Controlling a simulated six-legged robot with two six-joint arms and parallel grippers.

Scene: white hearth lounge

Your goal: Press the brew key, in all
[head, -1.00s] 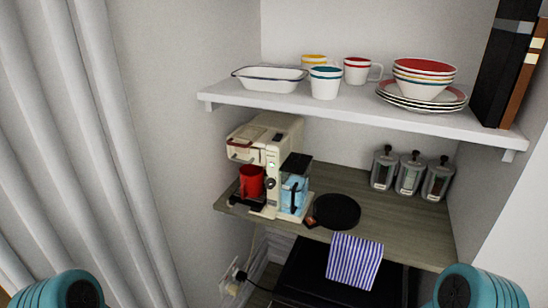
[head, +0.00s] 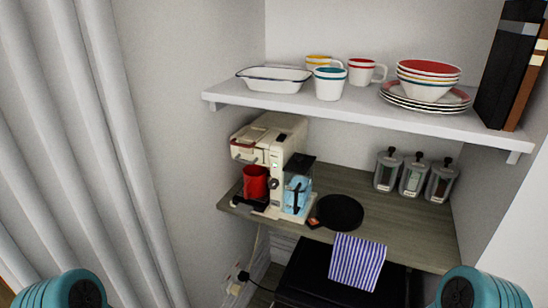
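A cream coffee machine (head: 268,137) stands at the left end of the wooden counter. A red mug (head: 255,182) sits under its spout, and a clear tank with blue liquid (head: 296,194) is on its right side. Small dark controls (head: 274,183) show on its front, but they are too small to tell which is the brew key. Only teal parts of my two arms show at the bottom left and bottom right corners, well apart from the machine. Neither gripper's fingers are in view.
A black round pan (head: 338,212) lies right of the machine on the counter (head: 392,222). Several lidded jars (head: 413,175) stand at the back right. The white shelf (head: 360,112) above holds dishes. A grey curtain (head: 85,140) is at left.

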